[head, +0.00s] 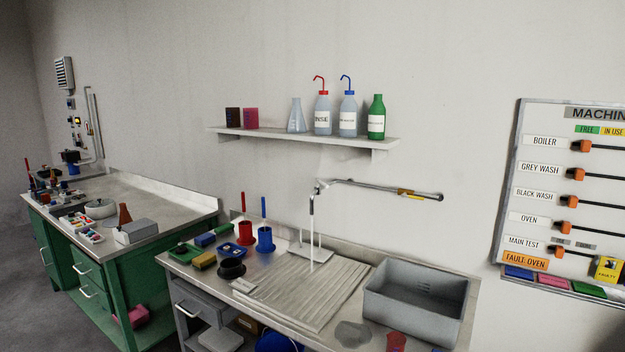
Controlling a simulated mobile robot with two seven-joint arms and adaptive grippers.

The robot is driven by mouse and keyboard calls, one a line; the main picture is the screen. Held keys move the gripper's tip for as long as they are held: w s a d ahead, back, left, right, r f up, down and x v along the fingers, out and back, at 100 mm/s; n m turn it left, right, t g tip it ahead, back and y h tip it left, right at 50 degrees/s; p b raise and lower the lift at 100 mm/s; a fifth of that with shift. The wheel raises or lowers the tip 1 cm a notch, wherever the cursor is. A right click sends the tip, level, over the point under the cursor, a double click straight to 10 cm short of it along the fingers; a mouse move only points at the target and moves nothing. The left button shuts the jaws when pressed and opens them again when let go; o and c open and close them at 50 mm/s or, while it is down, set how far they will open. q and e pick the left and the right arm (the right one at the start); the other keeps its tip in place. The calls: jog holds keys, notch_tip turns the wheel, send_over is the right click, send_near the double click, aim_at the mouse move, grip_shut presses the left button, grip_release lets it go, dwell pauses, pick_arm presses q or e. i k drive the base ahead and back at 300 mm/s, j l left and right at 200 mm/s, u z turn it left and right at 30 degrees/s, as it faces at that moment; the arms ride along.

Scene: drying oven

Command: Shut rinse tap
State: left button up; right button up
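The rinse tap (318,187) is a metal fitting on the wall above the grey bench, under the shelf. A long thin metal bar (370,187) runs right from it along the wall, with a yellow-orange piece (406,192) near its far end. A thin pale vertical streak (311,235) drops from the spout toward the ribbed drainboard (300,290); it looks like running water. The tap's handle position is too small to tell. Neither of my grippers is in view.
A grey basin (416,296) stands on the bench right of the drainboard. Red (245,233) and blue (265,240) cups hold brushes at the left. A shelf (310,137) with bottles hangs above. A green bench (130,260) is at left, a board (560,215) at right.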

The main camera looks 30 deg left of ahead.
aim_at(318, 181)
jog(key=i+j+u, duration=0.45)
jog(key=i+j, duration=1.15)
jog(key=k+u, duration=0.05)
